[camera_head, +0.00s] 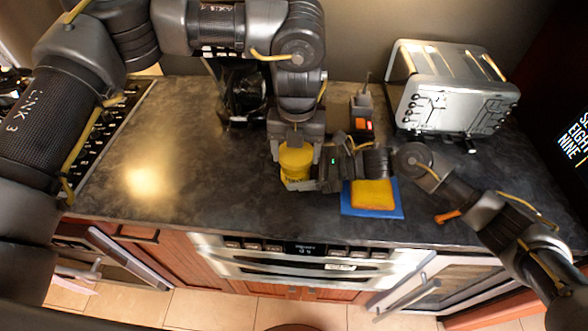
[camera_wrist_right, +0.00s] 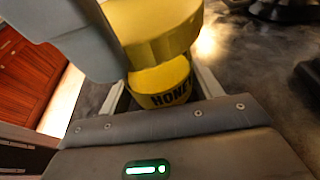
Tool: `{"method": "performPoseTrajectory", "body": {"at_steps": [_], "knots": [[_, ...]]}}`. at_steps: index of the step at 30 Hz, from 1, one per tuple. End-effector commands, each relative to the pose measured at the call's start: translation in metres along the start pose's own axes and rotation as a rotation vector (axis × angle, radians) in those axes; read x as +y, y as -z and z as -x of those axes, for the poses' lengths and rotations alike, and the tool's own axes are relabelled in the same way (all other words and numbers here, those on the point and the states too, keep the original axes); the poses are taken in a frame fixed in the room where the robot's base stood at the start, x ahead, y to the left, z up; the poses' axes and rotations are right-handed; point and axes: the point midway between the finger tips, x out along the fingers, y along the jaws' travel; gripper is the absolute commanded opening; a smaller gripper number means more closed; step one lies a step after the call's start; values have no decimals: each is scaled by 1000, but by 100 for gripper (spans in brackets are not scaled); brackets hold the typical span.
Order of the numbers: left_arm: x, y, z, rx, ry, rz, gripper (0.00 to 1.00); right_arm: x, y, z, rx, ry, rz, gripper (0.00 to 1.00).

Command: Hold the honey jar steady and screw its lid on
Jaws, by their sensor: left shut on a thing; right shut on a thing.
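The yellow honey jar (camera_head: 297,182) stands upright on the dark counter; part of its "HONE" label (camera_wrist_right: 168,95) shows in the right wrist view. My right gripper (camera_head: 312,178) reaches in from the right, its fingers shut around the jar body. The wider yellow lid (camera_head: 295,157) is above the jar, and it also shows in the right wrist view (camera_wrist_right: 155,32). My left gripper (camera_head: 296,146) points down from above and is shut on the lid; a grey finger shows beside it in the wrist view. The lid's seating and threads cannot be made out.
A yellow sponge (camera_head: 371,193) on a blue cloth or board (camera_head: 393,210) lies close to the right gripper. A silver toaster (camera_head: 455,90) stands at the back right. A dark glass-like container (camera_head: 243,95) is behind left. The left counter is clear.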

Motion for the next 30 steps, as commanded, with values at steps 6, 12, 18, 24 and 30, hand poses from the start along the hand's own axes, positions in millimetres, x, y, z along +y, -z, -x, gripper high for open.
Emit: {"method": "performPoseTrajectory", "body": {"at_steps": [6,12,18,24,30], "knots": [[-8,0,2,-9,22,-166,42,7,-2,-6,-6,-19,6,24],[-9,0,2,-10,22,-280,43,8,-2,-6,-6,-22,5,24],[-9,0,1,-12,21,-520,43,9,-1,-7,-6,-23,5,24],[-10,1,0,-11,21,-581,42,9,-1,-7,-5,-23,4,24],[-10,2,0,-11,21,-807,43,8,0,-7,-4,-22,2,24]]}}
